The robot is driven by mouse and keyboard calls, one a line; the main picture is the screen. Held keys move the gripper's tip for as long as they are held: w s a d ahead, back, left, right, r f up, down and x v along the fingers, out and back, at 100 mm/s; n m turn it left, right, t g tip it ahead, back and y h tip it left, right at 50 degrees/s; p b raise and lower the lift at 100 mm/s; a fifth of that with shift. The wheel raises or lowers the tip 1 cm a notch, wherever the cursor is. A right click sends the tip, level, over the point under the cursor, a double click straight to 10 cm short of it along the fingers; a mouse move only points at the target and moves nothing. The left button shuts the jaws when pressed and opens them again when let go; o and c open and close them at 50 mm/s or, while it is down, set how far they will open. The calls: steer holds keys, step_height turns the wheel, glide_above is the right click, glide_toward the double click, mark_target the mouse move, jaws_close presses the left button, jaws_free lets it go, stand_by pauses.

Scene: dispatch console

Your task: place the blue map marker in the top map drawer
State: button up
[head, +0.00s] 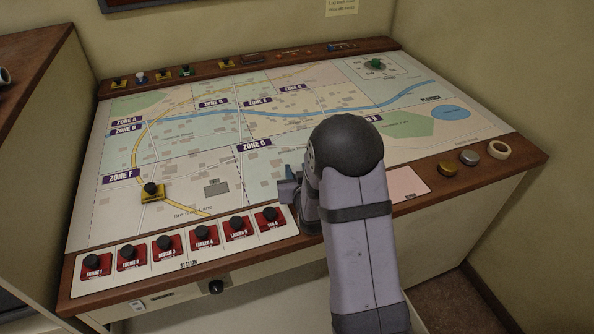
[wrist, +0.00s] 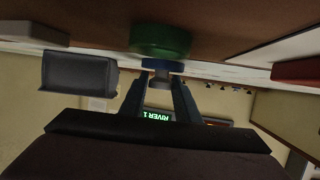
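My gripper (head: 288,188) is low over the front of the map, above the right end of the row of red station cards. My arm hides much of it in the head view. In the wrist view its two fingers (wrist: 161,80) come close together around a small blue piece (wrist: 162,64), with a green disc (wrist: 160,41) just above it in the picture. I cannot tell whether that piece is the blue map marker or whether it is gripped. The drawer front with a black knob (head: 216,287) is below the console's front edge.
Several red station cards (head: 166,246) with black knobs line the front. A yellow marker (head: 152,192) stands on the map (head: 220,150). A gold disc (head: 448,168), a silver disc (head: 469,157) and a tape roll (head: 499,150) lie on the right wooden edge.

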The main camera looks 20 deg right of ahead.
steer(key=shift+o, duration=1.1)
steer(key=shift+r, duration=0.1)
steer(key=shift+r+p, duration=0.2)
steer(key=shift+p, duration=0.1)
steer(key=b+v, duration=0.1)
steer(key=v, duration=0.6)
steer(key=shift+s+a, duration=0.1)
steer(key=shift+s, duration=0.05)
steer(key=shift+s+r+p, duration=0.1)
steer(key=shift+r+p, duration=0.1)
steer(key=shift+p, duration=1.05)
steer(key=p+v, duration=0.1)
steer(key=p, duration=0.4)
steer(key=shift+s+a+r, duration=0.1)
steer(key=shift+s+r, duration=0.1)
steer(key=shift+s, duration=0.15)
steer(key=shift+p+v, duration=1.3)
steer(key=shift+p, duration=0.45)
